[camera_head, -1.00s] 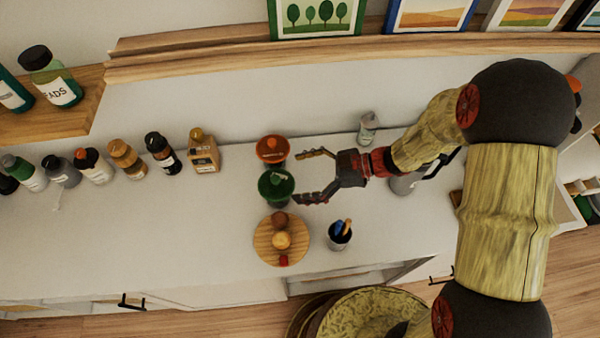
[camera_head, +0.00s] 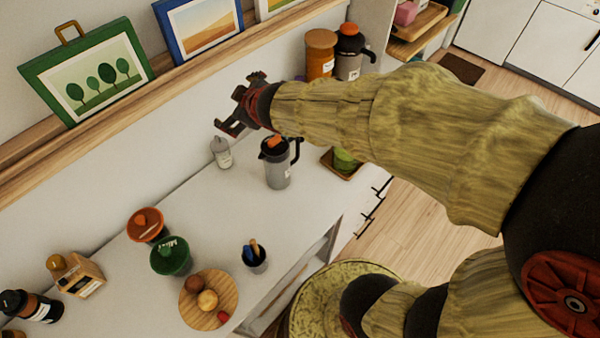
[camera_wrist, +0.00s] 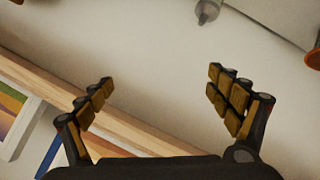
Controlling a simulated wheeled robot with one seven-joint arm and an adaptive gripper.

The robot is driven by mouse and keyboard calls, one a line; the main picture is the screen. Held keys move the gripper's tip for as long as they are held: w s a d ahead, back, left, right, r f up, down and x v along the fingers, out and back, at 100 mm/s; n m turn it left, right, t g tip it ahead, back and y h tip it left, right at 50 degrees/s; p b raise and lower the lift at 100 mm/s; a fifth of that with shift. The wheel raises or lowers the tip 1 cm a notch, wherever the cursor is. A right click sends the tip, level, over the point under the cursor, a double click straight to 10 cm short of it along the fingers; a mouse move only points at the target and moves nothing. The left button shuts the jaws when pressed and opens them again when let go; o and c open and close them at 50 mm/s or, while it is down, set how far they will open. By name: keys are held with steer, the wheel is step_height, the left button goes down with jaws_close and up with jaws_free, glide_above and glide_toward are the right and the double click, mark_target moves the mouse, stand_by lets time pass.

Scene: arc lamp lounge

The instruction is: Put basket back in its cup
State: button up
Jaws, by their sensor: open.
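A green cup-like container marked "Mint" (camera_head: 171,257) stands on the white counter. An orange one (camera_head: 146,225) stands just behind it. Each has a small piece showing at its top; I cannot make out a separate basket. A small dark cup (camera_head: 254,259) holding blue and wooden-looking items stands to their right. My gripper (camera_head: 238,102) is open and empty, raised near the back wall, well up and right of these containers. In the wrist view my open fingers (camera_wrist: 161,76) have nothing between them; the cups do not clearly show there.
A grey jug with an orange lid (camera_head: 277,165) and a small bottle (camera_head: 221,152) stand below my gripper. A round wooden board (camera_head: 190,316) carries round items. A picture shelf (camera_head: 185,85) runs along the wall. The counter between jug and cups is mostly clear.

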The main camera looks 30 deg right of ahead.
steer(key=s+d+r+m+g+h, duration=0.1)
steer(key=s+d+m, duration=0.2)
steer(key=s, duration=0.4)
steer(key=s+d+r+m+g+h, duration=0.2)
steer(key=s+d+m, duration=0.1)
steer(key=s, duration=0.4)
steer(key=s+a+f+m+g+y, duration=0.1)
steer(key=s+a+f+g+y, duration=0.1)
steer(key=s, duration=1.1)
steer(key=shift+s+a+m+g, duration=0.15)
steer(key=shift+a+m+g, duration=0.2)
steer(key=shift+a, duration=0.5)
